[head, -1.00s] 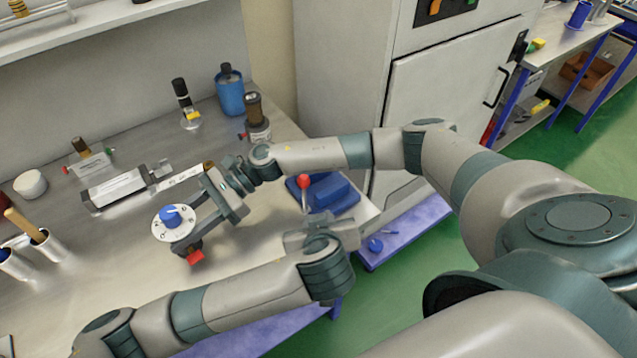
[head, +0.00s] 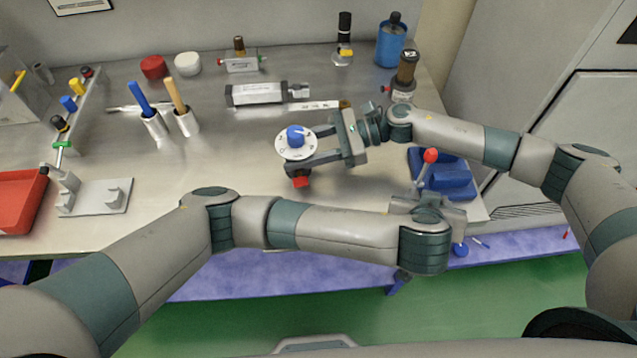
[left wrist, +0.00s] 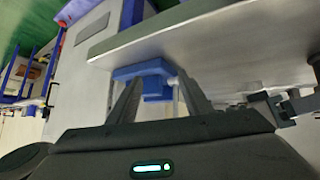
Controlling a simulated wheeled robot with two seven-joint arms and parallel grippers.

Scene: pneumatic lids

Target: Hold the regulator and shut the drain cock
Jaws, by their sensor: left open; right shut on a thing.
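My left gripper (head: 430,198) is at the table's front right, apart from the regulator. In the left wrist view it is open, its fingers (left wrist: 160,98) pointing towards the blue block and a thin rod.
The blue block (head: 440,170) with a red-tipped lever (head: 430,156) stands by my left gripper. Behind the regulator lie a grey cylinder (head: 256,94) and a valve block (head: 240,62). Two cups with handles (head: 155,124) stand left. The table's front middle is bare.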

